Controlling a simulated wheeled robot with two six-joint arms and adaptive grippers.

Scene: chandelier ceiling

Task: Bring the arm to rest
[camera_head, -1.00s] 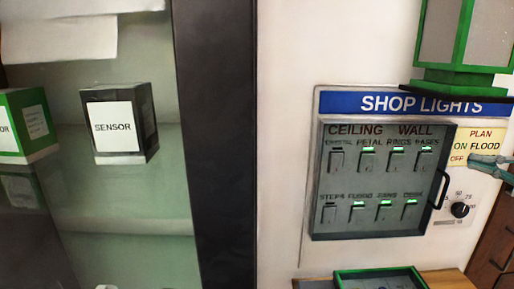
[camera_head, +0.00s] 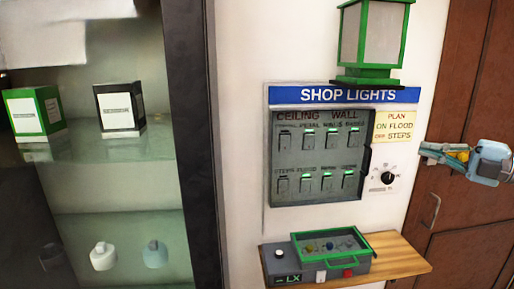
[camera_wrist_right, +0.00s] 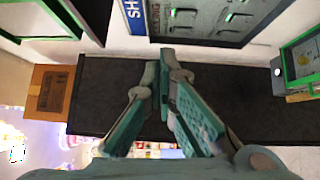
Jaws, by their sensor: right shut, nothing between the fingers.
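My right gripper (camera_head: 432,153) is at the right of the head view, in front of the brown wooden door and to the right of the switch panel (camera_head: 320,198), apart from it. Its fingers are shut with nothing between them. In the right wrist view the same gripper (camera_wrist_right: 163,58) has its fingertips together, with the switch panel (camera_wrist_right: 215,35) beyond at the top right. My left gripper is not in view.
A blue "SHOP LIGHTS" sign (camera_head: 347,95) tops the panel; several switches show green. A dial (camera_head: 388,177) sits beside it. A green lantern (camera_head: 372,40) stands above. A wooden shelf (camera_head: 405,266) below bears an "LX" box (camera_head: 288,280). A glass cabinet (camera_head: 120,195) is left.

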